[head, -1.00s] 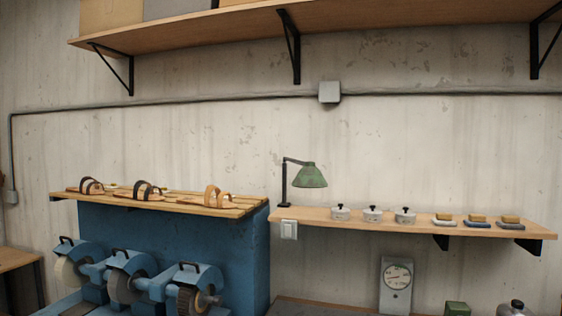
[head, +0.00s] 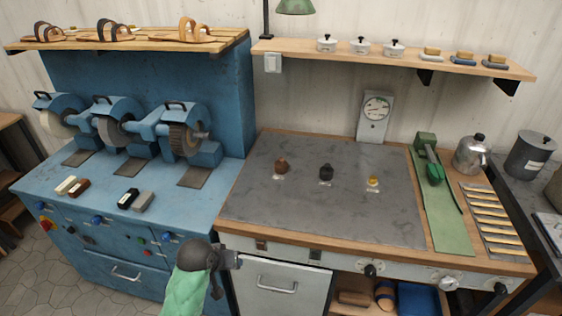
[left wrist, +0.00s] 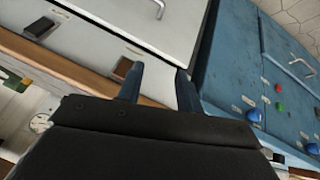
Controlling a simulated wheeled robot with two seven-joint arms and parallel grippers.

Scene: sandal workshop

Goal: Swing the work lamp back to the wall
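The work lamp's green shade (head: 295,6) shows at the top edge of the head view, above the left part of the wooden wall shelf (head: 400,58). Its dark post (head: 266,20) stands at the shelf's left end; the top of the lamp is cut off. My left gripper (head: 238,260) is low in the head view, in front of the bench, far below the lamp. In the left wrist view its two dark fingers (left wrist: 158,85) are apart with nothing between them. My right gripper is not in view.
A blue grinder cabinet (head: 110,240) is at the left. White pots (head: 360,46) and brushes stand on the shelf. The space above the bench is clear.

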